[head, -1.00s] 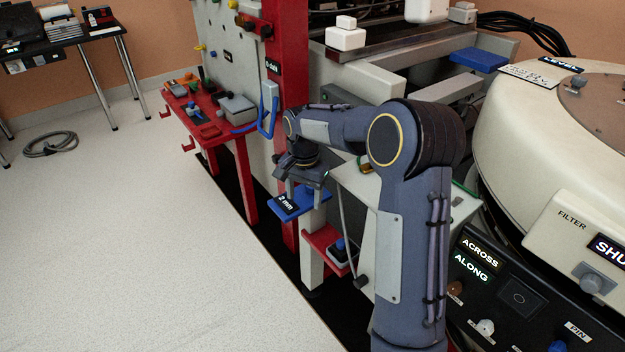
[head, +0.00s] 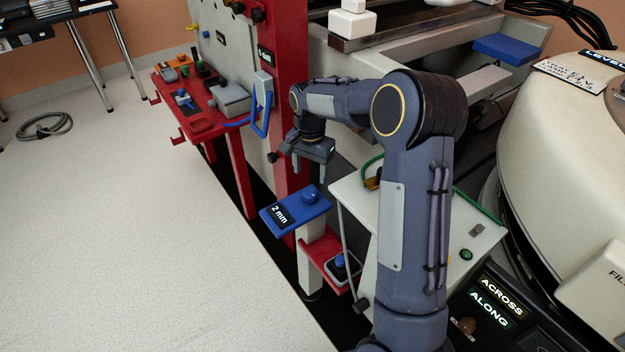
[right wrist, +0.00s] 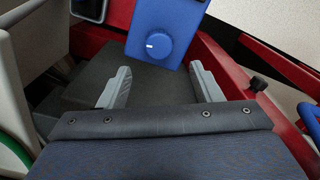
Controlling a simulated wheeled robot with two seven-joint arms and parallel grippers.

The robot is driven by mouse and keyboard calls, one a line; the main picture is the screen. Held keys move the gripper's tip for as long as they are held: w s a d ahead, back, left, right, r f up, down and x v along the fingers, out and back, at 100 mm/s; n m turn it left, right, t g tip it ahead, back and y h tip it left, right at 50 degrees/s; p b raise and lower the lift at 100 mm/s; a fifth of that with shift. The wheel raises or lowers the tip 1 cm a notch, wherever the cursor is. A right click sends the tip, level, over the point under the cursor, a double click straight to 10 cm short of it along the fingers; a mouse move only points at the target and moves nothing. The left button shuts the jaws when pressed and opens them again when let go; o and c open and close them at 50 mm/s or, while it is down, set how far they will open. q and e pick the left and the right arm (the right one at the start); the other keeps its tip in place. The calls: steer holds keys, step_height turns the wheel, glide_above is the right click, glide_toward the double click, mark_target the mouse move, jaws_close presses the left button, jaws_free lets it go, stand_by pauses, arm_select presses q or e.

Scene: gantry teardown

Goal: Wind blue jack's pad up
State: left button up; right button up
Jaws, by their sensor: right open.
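The blue jack has a flat blue top (head: 282,218) with a "2 mm" label and a round blue knob (head: 310,194). It stands on a pale post (head: 312,245). My right gripper (head: 309,174) is above and slightly behind the knob, apart from it. In the right wrist view the gripper (right wrist: 160,73) is open and empty. The knob (right wrist: 152,44) with its white mark lies beyond the fingertips, roughly between them in the picture. Whether the top is the pad itself, I cannot tell. My left gripper is not in view.
A small red shelf (head: 318,254) holding a blue-knobbed item is below the jack. A red tool bench (head: 205,125) stands left.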

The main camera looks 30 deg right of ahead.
mark_target(310, 191)
step_height(310, 191, down, 7)
steer(key=shift+s+a+r+b, duration=0.1)
steer(key=shift+r+b, duration=0.05)
steer(key=shift+b, duration=0.5)
steer(key=c, duration=1)
steer(key=shift+r+n, duration=0.1)
steer(key=shift+n, duration=0.2)
